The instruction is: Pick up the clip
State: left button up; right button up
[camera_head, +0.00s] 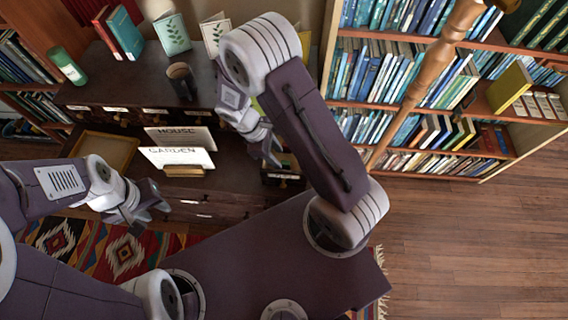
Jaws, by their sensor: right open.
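I cannot make out a clip in the head view; it may be hidden or too small to tell. My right gripper (268,148) is open and hangs low at the right end of the dark desk (130,85), to the right of the lettered cards. Nothing shows between its fingers, though my own arm hides part of that area. My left gripper (148,208) is at the lower left, over the patterned rug, with its fingers apart and apparently empty.
The desk bears a dark cup (182,78), a green cylinder (66,64) and upright books (122,35). Bookshelves (420,109) stand right; the floor (480,245) there is clear.

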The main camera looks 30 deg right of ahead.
aim_at(285, 162)
jog(key=shift+d+f, duration=0.25)
jog(key=shift+f, duration=0.45)
jog(key=x, duration=0.5)
jog(key=shift+s+d, duration=0.1)
jog(key=shift+d, duration=0.15)
grip_shut()
